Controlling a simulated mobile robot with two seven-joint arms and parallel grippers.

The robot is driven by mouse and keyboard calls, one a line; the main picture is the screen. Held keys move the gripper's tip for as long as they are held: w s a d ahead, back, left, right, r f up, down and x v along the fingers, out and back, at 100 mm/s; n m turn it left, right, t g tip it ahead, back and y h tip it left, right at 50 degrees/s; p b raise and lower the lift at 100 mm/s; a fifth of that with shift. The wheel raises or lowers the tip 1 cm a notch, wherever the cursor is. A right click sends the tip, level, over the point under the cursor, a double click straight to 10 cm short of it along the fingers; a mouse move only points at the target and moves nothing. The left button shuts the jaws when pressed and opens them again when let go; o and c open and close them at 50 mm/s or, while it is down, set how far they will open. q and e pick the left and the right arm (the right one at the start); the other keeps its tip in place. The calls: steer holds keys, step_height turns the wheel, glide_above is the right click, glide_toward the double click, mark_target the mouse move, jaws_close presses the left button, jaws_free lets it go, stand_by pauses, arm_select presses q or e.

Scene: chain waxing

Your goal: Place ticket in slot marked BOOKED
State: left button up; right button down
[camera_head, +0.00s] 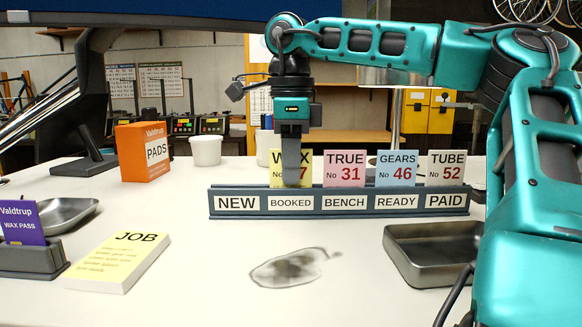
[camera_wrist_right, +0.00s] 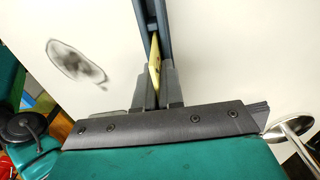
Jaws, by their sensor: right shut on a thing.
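The yellow ticket (camera_head: 305,168), reading WAX with a partly hidden number ending in 7, stands upright behind the BOOKED label (camera_head: 290,202) of the dark ticket rack (camera_head: 340,214). My right gripper (camera_head: 291,180) comes down from above and is shut on the ticket, its fingers covering part of the print. In the right wrist view, the ticket (camera_wrist_right: 155,62) shows edge-on between the fingers (camera_wrist_right: 157,85), in line with the rack (camera_wrist_right: 165,18). Its lower edge is hidden by the rack front, so I cannot tell how deep it sits. My left gripper is not in view.
Pink TRUE (camera_head: 344,168), blue GEARS (camera_head: 396,168) and white TUBE (camera_head: 446,168) tickets stand above BENCH, READY and PAID. A metal tray (camera_head: 400,262) lies front right. A JOB pad (camera_head: 120,262) and PADS box (camera_head: 144,152) are left. The front middle holds a smudge (camera_head: 288,268).

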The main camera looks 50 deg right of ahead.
steer(key=c, duration=1.7)
jaws_free()
steer(key=shift+f, duration=0.1)
steer(key=o, duration=0.4)
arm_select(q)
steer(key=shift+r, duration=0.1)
arm_select(e)
steer(key=shift+o, duration=0.2)
step_height(320, 180, up, 11)
steer(key=p, duration=0.3)
steer(key=shift+r, duration=0.2)
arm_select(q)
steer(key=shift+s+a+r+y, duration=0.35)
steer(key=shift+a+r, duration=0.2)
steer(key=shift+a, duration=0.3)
arm_select(e)
steer(key=shift+r, duration=0.45)
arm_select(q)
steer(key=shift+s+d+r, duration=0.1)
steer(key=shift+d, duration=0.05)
